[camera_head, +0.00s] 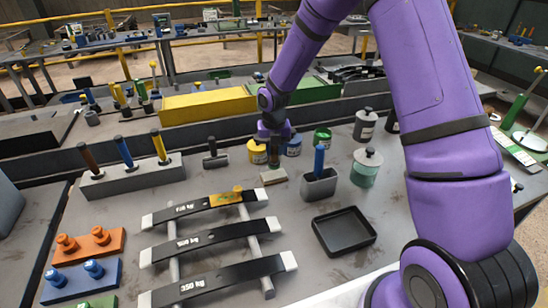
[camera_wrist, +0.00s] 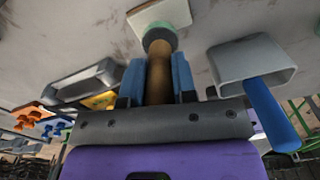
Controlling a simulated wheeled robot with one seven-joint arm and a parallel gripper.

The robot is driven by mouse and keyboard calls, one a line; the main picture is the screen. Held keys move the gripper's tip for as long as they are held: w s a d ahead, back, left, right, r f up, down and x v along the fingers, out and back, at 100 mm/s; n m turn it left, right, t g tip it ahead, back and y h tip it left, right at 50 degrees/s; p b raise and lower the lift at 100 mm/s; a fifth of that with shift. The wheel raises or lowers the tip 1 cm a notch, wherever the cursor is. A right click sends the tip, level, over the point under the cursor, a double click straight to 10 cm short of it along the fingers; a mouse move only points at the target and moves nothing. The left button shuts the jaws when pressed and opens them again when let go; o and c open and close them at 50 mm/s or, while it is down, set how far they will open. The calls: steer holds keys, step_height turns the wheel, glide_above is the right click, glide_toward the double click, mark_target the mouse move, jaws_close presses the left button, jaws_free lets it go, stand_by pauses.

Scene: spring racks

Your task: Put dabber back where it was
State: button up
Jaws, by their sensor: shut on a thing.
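My gripper (camera_head: 274,143) is low over the workbench, pointing down. In the wrist view its two blue fingers (camera_wrist: 158,82) are shut on the dabber (camera_wrist: 159,72), which has a brown wooden handle and a round green-grey head. In the head view the dabber (camera_head: 274,161) is small, dark and mostly hidden under the gripper. Its head is over or at a pale, flat pad (camera_head: 273,178), also seen in the wrist view (camera_wrist: 170,13). I cannot tell whether head and pad touch.
A grey holder (camera_head: 318,188) with a blue-handled tool (camera_head: 319,158) stands close on the right. A black tray (camera_head: 344,233) lies in front, leaf springs (camera_head: 219,244) at front left.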

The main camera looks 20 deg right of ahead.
mark_target(274, 157)
steer(key=shift+f, duration=1.75)
steer(key=shift+f, duration=0.15)
steer(key=o, duration=0.9)
